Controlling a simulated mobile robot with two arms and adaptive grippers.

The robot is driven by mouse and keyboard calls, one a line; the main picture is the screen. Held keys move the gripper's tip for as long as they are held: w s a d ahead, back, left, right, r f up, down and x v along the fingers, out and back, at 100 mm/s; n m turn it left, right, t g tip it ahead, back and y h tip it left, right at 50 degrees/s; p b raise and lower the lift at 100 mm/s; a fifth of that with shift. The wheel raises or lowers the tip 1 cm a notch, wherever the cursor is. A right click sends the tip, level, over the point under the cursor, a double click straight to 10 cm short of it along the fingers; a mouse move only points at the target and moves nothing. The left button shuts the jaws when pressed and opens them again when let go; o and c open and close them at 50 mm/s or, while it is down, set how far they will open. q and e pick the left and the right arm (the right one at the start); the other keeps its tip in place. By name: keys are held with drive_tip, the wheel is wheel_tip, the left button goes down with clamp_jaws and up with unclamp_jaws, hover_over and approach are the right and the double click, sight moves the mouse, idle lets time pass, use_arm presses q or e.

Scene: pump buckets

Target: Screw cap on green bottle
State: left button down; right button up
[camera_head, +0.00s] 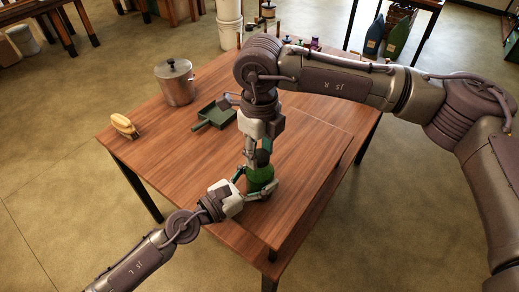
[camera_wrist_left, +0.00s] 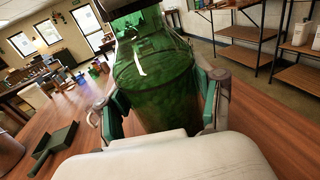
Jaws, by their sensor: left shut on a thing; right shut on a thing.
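The green bottle (camera_head: 260,179) stands upright on the wooden table near its front right. It fills the middle of the left wrist view (camera_wrist_left: 155,85). My left gripper (camera_head: 250,186) is shut around the bottle's body from the front left, with a finger on each side. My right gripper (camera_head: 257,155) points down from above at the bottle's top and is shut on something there. The cap cannot be made out; the right gripper hides the bottle's neck and top.
A green dustpan (camera_head: 213,116) lies behind the bottle on the wooden table (camera_head: 190,160). A lidded metal pot (camera_head: 176,83) stands at the back left, and a brush (camera_head: 123,125) lies at the left edge. The table's front left is clear. Shelves (camera_wrist_left: 265,40) stand beyond.

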drive_tip(key=m, duration=1.5)
drive_tip(key=shift+d, duration=0.1)
drive_tip(key=m, duration=0.9)
drive_tip(key=shift+m, duration=0.9)
drive_tip(key=shift+s+a+f+m, duration=0.2)
drive_tip(key=shift+a+m, duration=0.1)
drive_tip(key=shift+m, duration=0.5)
drive_tip(key=shift+r+m, duration=0.15)
drive_tip(key=shift+m, duration=0.75)
drive_tip(key=shift+w, duration=0.15)
drive_tip(key=o, duration=0.7)
drive_tip(key=shift+d, duration=0.1)
